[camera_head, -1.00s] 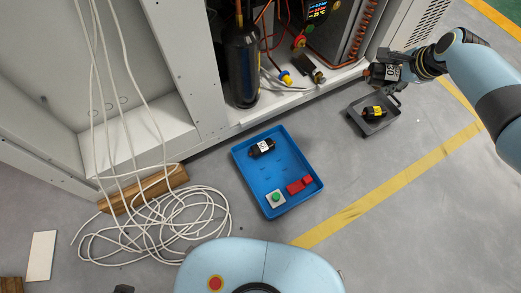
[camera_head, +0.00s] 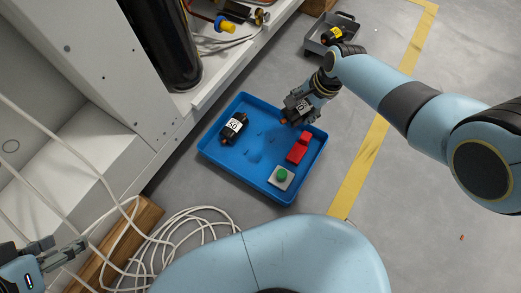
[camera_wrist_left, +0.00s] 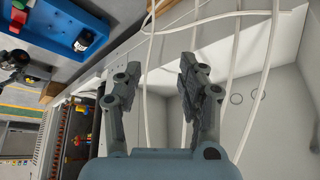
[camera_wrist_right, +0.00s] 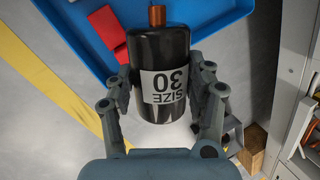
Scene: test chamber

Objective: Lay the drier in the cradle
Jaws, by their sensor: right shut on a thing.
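A black drier with a white label reading SIZE 30 (camera_wrist_right: 163,75) and a copper end is held in my right gripper (camera_wrist_right: 163,100), which is shut around its sides. In the head view this drier (camera_head: 297,107) is at the upper right part of the blue tray (camera_head: 213,156); I cannot tell whether it touches the tray. Another black drier, labelled 50 (camera_head: 233,128), lies at the tray's left. My left gripper (camera_head: 62,256) is open and empty beside white cables; its spread fingers show in the left wrist view (camera_wrist_left: 158,85). I cannot tell which thing is the cradle.
The blue tray also holds red blocks (camera_head: 299,148) and a green button on a pale base (camera_head: 281,177). A grey tray (camera_head: 317,46) with a yellow-labelled drier (camera_head: 332,36) stands behind. White cables (camera_head: 190,222) and a wooden beam (camera_head: 118,240) lie at left.

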